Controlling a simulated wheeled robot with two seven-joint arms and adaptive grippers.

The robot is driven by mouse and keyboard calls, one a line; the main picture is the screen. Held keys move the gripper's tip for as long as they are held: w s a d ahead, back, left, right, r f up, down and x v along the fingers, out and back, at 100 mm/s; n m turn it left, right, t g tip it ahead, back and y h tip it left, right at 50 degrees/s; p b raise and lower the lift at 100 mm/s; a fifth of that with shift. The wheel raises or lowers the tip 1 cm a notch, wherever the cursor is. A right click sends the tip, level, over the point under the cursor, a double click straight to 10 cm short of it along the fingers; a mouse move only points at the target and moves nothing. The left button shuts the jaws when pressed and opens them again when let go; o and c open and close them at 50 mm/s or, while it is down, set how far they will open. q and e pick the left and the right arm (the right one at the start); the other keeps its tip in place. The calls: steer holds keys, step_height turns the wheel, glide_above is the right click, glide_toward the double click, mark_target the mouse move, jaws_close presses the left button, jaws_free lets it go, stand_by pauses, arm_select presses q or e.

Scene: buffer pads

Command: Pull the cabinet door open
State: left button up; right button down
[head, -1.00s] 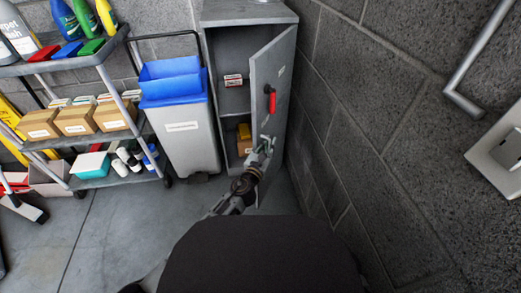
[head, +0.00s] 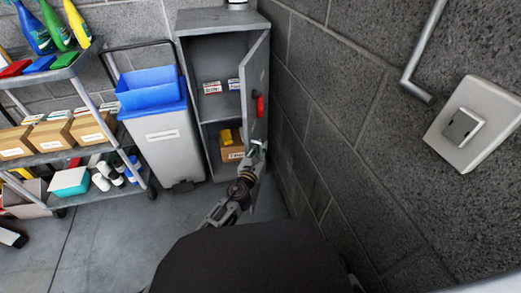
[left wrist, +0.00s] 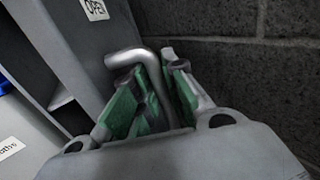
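The grey cabinet (head: 192,90) stands against the wall with its door (head: 257,75) partly open, hinged on the right and seen nearly edge-on. A red lever (head: 259,106) is on the door. My left gripper (head: 257,150) is at the door below this lever. In the left wrist view, a bent silver handle (left wrist: 126,57) runs down between the green-padded fingers of my left gripper (left wrist: 163,85), which look closed on it. An OPEN label (left wrist: 94,9) is on the door panel there. My right gripper is out of view.
A grey bin (head: 168,145) with a blue top stands left of the cabinet, beside a loaded cart (head: 75,148). A block wall (head: 330,130) runs close along the right, with a pipe and a white wall box (head: 490,105). A cardboard box (head: 232,154) is inside the cabinet.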

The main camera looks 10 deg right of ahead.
arm_select(q)
steer(key=shift+o, duration=0.3)
steer(key=shift+s+a, duration=0.1)
steer(key=v, duration=1.1)
steer(key=shift+s, duration=0.35)
steer(key=shift+a, duration=0.15)
stand_by(0.6)
